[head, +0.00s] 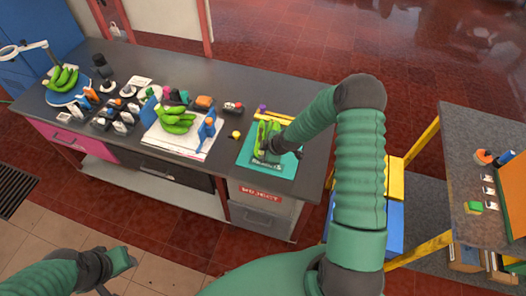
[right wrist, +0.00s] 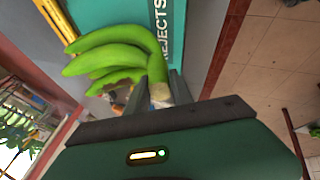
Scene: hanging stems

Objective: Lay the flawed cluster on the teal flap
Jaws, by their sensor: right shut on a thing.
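The teal flap (head: 286,169) lies at the right end of the dark counter, and in the right wrist view (right wrist: 100,14) it carries the lettering REJECTS. A green banana cluster (head: 262,132) is over the flap; the right wrist view shows its several fingers and stem (right wrist: 118,50). My right gripper (head: 276,146) is shut on that cluster by its stem.
Another green cluster (head: 175,118) lies on a white sheet mid-counter, and one (head: 62,78) on a blue round plate at the far left. Small items crowd between them. A yellow ball (head: 236,134) sits left of the flap. A side table (head: 454,125) stands at right.

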